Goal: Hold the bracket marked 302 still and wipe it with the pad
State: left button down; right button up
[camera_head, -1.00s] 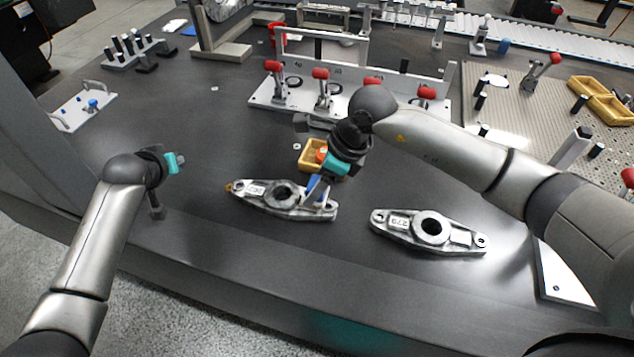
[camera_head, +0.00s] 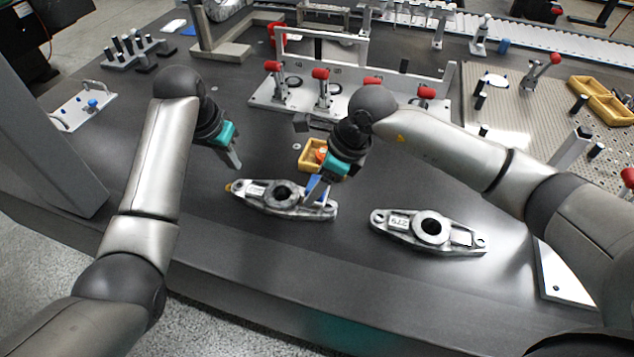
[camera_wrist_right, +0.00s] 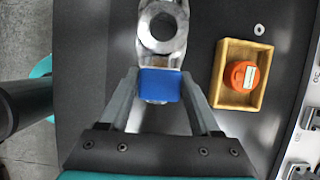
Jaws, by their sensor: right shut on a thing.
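The bracket marked 302 (camera_head: 263,201) lies flat on the dark table, a grey casting with a central hole and a label too small to read surely. My right gripper (camera_head: 312,200) is shut on the blue pad (camera_head: 317,187) over the bracket's right end. The right wrist view shows the pad (camera_wrist_right: 160,84) between both fingers, covering part of the bracket (camera_wrist_right: 161,32); contact is not clear. My left gripper (camera_head: 236,162) hangs empty above and just behind the bracket's left end, apart from it. Its finger opening cannot be made out.
A second similar bracket (camera_head: 430,230) lies to the right. A small yellow tray (camera_head: 308,158) with an orange round item (camera_wrist_right: 242,76) is just behind the first bracket. A fixture with red-handled clamps (camera_head: 300,105) stands further back. The table front is clear.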

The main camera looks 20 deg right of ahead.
aim_at(240, 187)
pick_arm(q)
jog(key=shift+f, duration=2.05)
jog(key=shift+s+f, duration=0.1)
jog(key=shift+f, duration=0.85)
dwell(1.1)
jog(key=shift+s+f, duration=0.15)
pick_arm(e)
jog(key=shift+f, duration=1.6)
dwell(0.8)
jog(key=shift+s, duration=0.15)
jog(key=shift+s+a, duration=0.2)
jog(key=shift+s, duration=0.15)
jog(key=shift+s+f, duration=0.1)
jog(key=shift+s+a, duration=0.3)
jog(key=shift+s, duration=0.1)
pick_arm(q)
jog(key=shift+a, duration=0.1)
pick_arm(e)
jog(key=shift+w+d, duration=0.6)
jog(key=shift+w, duration=0.2)
